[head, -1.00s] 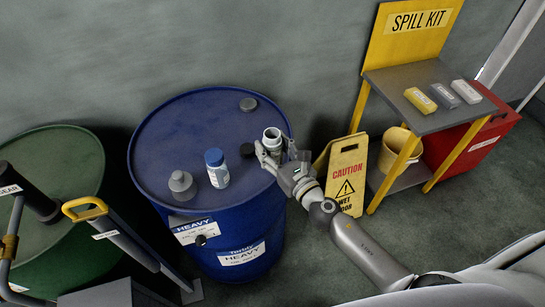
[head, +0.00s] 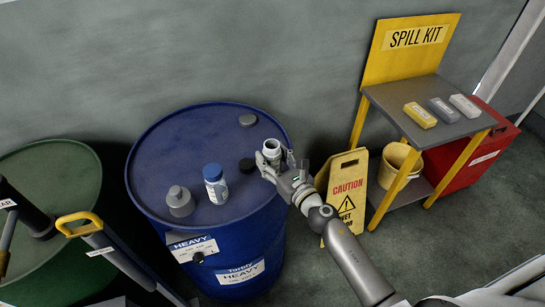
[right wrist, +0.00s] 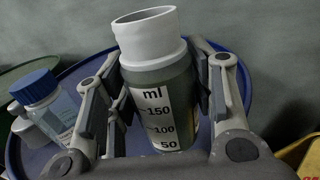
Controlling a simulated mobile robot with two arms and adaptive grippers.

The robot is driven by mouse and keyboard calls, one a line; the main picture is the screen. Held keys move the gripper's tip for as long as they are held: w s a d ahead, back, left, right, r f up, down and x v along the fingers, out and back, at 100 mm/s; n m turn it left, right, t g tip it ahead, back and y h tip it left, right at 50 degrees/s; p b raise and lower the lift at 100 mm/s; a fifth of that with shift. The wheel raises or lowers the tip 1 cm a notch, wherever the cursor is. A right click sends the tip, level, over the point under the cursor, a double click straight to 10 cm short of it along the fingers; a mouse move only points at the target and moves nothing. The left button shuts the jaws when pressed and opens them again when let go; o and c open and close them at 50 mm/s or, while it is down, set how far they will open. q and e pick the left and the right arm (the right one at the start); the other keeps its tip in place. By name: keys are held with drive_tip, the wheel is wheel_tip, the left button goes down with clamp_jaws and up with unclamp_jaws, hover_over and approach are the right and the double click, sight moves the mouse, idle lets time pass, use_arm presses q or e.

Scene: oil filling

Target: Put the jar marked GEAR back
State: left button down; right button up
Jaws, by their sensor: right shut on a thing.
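My right gripper (head: 272,160) is shut on a jar (head: 271,147) at the right edge of the blue drum top (head: 190,140). In the right wrist view the jar (right wrist: 155,80) stands upright between the fingers (right wrist: 163,88). It has a wide white neck with no lid on it, a grey-green body and an ml scale marked 150, 100 and 50. No GEAR marking shows on the visible side. I cannot tell whether its base touches the drum. My left gripper is not in view.
A blue-capped bottle (head: 215,184) and a grey spouted container (head: 180,202) stand on the drum, labelled HEAVY. A green drum (head: 60,165) and pump handles are at left. A yellow caution sign (head: 345,190) and spill kit stand (head: 425,120) are at right.

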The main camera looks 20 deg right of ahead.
drive_tip(key=shift+f+b, duration=1.2)
drive_tip(key=shift+f, duration=0.8)
drive_tip(key=shift+f, duration=0.1)
drive_tip(key=o, duration=0.9)
drive_tip(key=shift+b+v, duration=1.45)
drive_tip(key=shift+v, duration=4.6)
